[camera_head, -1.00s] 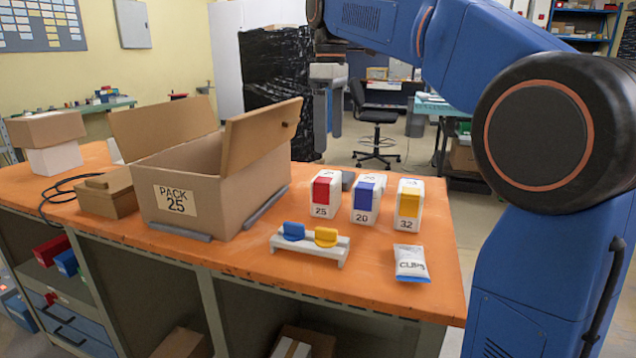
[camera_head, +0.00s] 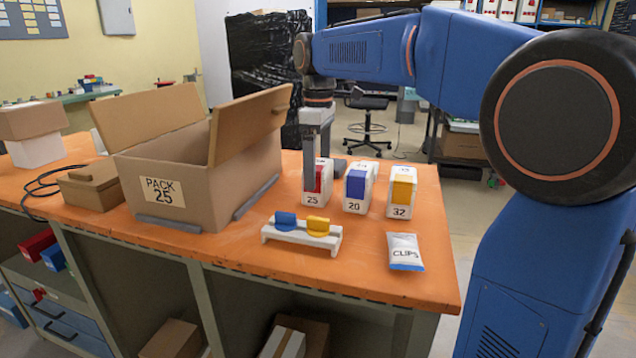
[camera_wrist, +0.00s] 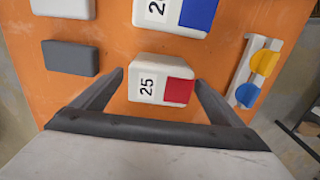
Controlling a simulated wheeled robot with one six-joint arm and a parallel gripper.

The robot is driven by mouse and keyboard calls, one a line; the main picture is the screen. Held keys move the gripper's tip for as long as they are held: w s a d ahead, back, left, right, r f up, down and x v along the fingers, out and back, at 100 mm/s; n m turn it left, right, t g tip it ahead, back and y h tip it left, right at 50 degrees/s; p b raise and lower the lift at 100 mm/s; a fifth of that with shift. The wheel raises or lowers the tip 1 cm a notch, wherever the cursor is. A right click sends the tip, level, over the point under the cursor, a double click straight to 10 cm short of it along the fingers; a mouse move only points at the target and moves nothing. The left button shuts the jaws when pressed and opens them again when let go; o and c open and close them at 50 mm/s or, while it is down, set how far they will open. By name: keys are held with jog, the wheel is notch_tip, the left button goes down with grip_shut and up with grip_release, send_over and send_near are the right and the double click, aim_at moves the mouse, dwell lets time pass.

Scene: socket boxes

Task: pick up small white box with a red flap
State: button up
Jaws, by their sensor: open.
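The small white box with a red flap (camera_head: 318,183), marked 25, stands upright on the orange bench at the left end of a row of three boxes. My gripper (camera_head: 312,168) is over it and hides part of its red flap in the head view. In the wrist view, my gripper (camera_wrist: 158,88) is open, with one finger to each side of the white box (camera_wrist: 161,79). The box top and the red flap (camera_wrist: 179,91) show between the fingers. I cannot tell whether the fingers touch the box.
White boxes with a blue flap (camera_head: 358,187) and a yellow flap (camera_head: 402,192) stand to the right. An open PACK 25 carton (camera_head: 190,190) is left. A holder with blue and yellow pieces (camera_head: 301,236) and a CLIPS bag (camera_head: 405,251) lie in front. A grey block (camera_wrist: 70,58) is nearby.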

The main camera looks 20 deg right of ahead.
aim_at(318, 185)
jog(key=shift+f, duration=2.65)
jog(key=c, duration=1.5)
jog(key=shift+o, duration=0.2)
